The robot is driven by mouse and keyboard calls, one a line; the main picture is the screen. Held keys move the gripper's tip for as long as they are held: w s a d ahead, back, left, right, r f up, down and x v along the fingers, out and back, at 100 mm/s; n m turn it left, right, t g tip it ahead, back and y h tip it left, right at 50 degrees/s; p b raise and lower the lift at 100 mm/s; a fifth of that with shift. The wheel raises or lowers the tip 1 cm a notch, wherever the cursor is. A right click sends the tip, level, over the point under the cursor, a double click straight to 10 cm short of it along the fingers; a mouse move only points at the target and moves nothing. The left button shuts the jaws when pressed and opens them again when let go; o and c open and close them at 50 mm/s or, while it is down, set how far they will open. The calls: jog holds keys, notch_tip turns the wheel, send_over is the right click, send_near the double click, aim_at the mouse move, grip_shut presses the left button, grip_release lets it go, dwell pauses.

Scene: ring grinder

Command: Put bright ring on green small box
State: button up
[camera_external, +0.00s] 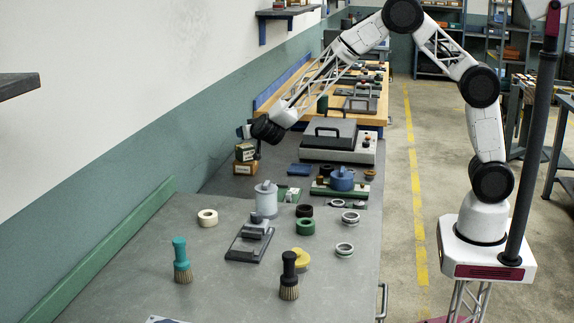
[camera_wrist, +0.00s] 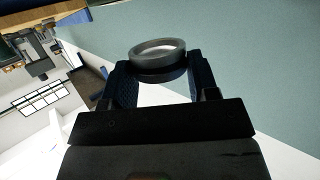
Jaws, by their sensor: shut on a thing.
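My gripper (camera_external: 246,131) is at the end of the outstretched arm, near the wall at the back left, above two small boxes. In the wrist view my gripper (camera_wrist: 155,80) is shut on a grey ring (camera_wrist: 157,52) with a paler inner face, held tilted at the fingertips. The boxes are not seen in the wrist view.
A cream ring (camera_external: 207,217), a green ring (camera_external: 305,226) and several silver rings (camera_external: 350,218) lie on the grey bench. A grey canister (camera_external: 266,199), a blue pot (camera_external: 342,180) and a grey machine (camera_external: 329,148) stand nearby. The wall is close on the left.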

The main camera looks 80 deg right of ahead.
aim_at(247, 147)
jog(key=shift+f, duration=0.1)
jog(key=shift+f, duration=1.7)
jog(key=shift+f, duration=0.1)
jog(key=o, duration=1)
jog(key=v, duration=1.2)
jog(key=shift+r, duration=0.2)
